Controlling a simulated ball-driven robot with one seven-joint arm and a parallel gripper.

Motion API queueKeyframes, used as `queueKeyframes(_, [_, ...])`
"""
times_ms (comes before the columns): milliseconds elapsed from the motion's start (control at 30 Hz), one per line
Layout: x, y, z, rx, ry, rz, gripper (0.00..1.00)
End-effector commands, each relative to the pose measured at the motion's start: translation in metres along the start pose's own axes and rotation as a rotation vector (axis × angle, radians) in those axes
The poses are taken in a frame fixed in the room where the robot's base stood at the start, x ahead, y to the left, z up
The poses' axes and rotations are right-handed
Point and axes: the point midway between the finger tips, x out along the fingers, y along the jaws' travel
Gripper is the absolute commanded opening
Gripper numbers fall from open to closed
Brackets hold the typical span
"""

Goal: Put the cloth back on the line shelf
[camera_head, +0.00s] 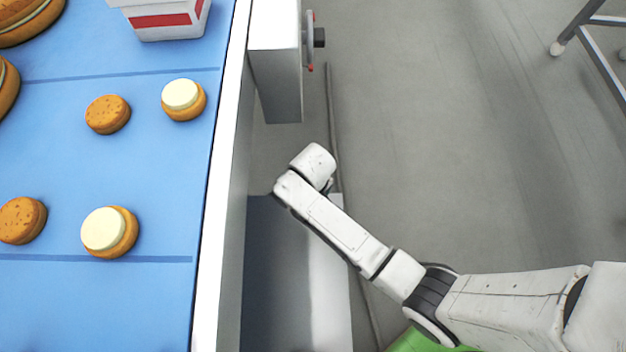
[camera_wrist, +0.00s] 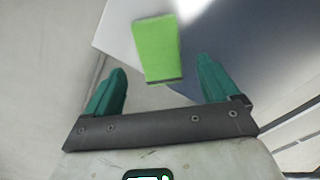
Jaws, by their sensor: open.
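A bright green rectangular piece, which looks like the folded cloth (camera_wrist: 157,46), shows in the wrist view ahead of my gripper (camera_wrist: 161,68). It has a darker lower edge. The two teal fingers are wide apart, one on each side of its near end, and not closed on it. I cannot tell how far below the fingertips it lies or what it rests on. A pale grey-blue surface, possibly the line shelf (camera_head: 290,285), runs low along the conveyor's side in the head view. My arm reaches to its far end there; the fingers and the cloth are not visible in that view.
A blue conveyor (camera_head: 140,190) with several filled rounds fills the left, edged by a white rail (camera_head: 222,170). A white box with a red band (camera_head: 165,20) stands on it. A grey housing (camera_head: 277,70) with a knob juts out ahead.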

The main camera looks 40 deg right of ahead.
Motion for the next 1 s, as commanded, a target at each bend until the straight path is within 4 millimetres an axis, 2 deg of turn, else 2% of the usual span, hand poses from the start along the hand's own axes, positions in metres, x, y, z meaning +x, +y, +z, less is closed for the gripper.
queueKeyframes(33, [-0.015,0.0,0.0,0.0,0.003,0.0,0.89])
queueKeyframes(100, [-0.03,0.0,-0.001,0.0,0.003,0.0,0.89])
queueKeyframes(300, [-0.062,0.0,-0.001,0.0,0.002,0.0,0.89])
queueKeyframes(500, [-0.076,0.0,0.0,0.0,0.001,0.0,0.89])
queueKeyframes(733, [-0.078,0.001,0.003,0.004,0.001,0.0,0.89])
queueKeyframes(867, [-0.085,0.014,0.031,0.036,0.011,0.001,0.89])
queueKeyframes(1000, [-0.107,0.033,0.086,0.098,0.04,0.005,0.89])
